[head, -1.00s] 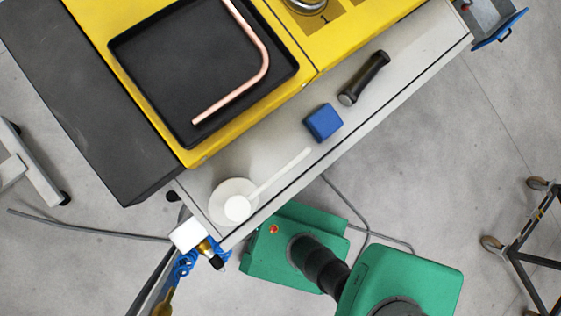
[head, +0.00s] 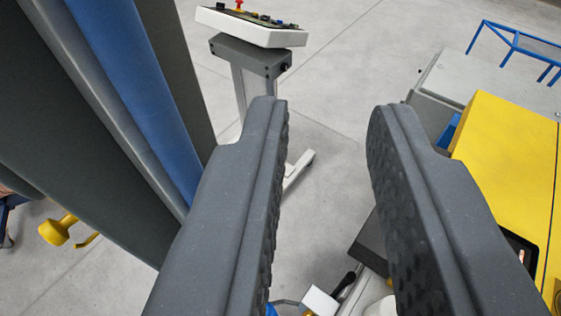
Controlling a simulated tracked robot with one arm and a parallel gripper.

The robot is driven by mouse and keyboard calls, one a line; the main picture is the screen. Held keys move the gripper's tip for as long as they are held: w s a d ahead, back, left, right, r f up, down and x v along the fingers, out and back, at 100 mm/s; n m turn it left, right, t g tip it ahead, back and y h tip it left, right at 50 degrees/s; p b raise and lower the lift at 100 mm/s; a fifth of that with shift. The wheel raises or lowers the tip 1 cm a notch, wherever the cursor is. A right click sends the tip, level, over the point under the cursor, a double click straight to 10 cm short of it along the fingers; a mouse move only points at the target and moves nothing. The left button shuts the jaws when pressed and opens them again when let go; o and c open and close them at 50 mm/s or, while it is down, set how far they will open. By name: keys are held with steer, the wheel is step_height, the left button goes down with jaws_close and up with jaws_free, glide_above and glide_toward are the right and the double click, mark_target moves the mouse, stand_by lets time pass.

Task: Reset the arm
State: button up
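My gripper (head: 325,108) reaches forward from the bottom of the head view. Its two thick dark grey fingers, with ribbed inner faces, stand wide apart. The gap between them is empty, and pale floor shows through it. The fingers touch nothing that I can see. The copper tube is not clearly in view; only a small dark patch shows at the right edge, on the yellow worktop (head: 505,155).
A control console (head: 252,26) with coloured buttons stands on a grey post beyond the left finger. A blue frame (head: 515,50) is at the upper right. A tall grey and blue upright fills the left; I cannot tell whether it is mine. A yellow object (head: 58,232) is at lower left.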

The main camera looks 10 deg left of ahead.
steer(key=shift+f, duration=0.1)
step_height(320, 180, down, 14)
steer(key=b, duration=1.3)
steer(key=shift+r+b, duration=0.2)
steer(key=shift+b, duration=0.2)
